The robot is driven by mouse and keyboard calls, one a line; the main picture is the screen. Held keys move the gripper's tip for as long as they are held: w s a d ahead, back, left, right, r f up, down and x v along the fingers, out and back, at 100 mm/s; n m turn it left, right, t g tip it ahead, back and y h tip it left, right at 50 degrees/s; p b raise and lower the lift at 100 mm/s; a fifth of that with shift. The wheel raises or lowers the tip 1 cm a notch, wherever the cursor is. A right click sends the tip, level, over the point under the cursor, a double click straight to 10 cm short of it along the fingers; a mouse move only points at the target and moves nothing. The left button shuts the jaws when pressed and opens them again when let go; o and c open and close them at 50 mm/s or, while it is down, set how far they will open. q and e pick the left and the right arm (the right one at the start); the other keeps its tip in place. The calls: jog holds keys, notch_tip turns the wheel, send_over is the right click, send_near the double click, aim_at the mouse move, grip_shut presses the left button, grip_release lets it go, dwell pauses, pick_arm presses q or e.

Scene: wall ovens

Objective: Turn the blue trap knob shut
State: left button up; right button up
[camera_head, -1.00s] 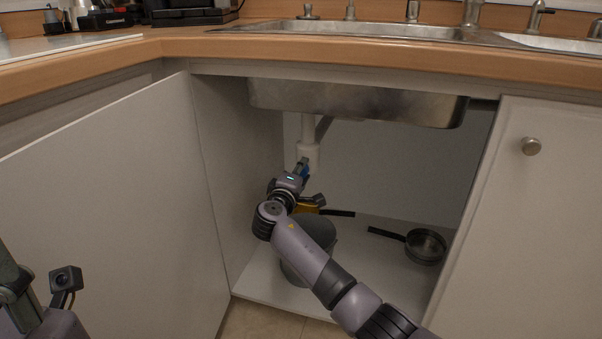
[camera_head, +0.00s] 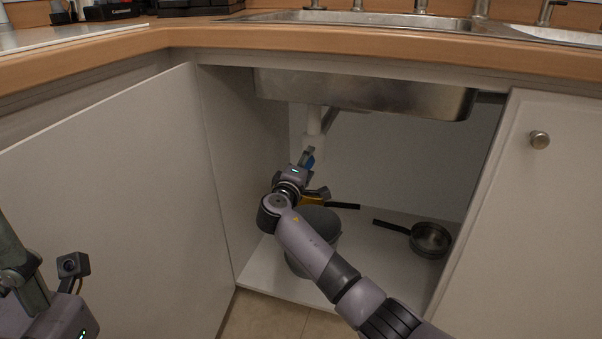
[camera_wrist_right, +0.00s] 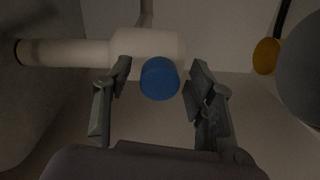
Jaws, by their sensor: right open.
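The blue trap knob (camera_wrist_right: 160,79) sits on the white trap pipe (camera_wrist_right: 146,45) in the right wrist view. In the head view only a small bit of the blue knob (camera_head: 310,163) shows beside my gripper, below the white drain pipe (camera_head: 314,120). My right gripper (camera_wrist_right: 160,85) is open, with one finger on each side of the knob. A narrow gap shows between the knob and each finger, so it is not gripped. In the head view my right gripper (camera_head: 306,160) reaches into the open cabinet under the sink. My left arm shows partly at the lower left; its fingers are not visible.
The metal sink basin (camera_head: 365,92) hangs above my right arm. The open door (camera_head: 110,210) is on the left and a closed door (camera_head: 535,220) on the right.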

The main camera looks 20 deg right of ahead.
jog(key=v, duration=1.1)
jog(key=shift+s+a, duration=0.2)
jog(key=shift+f, duration=0.1)
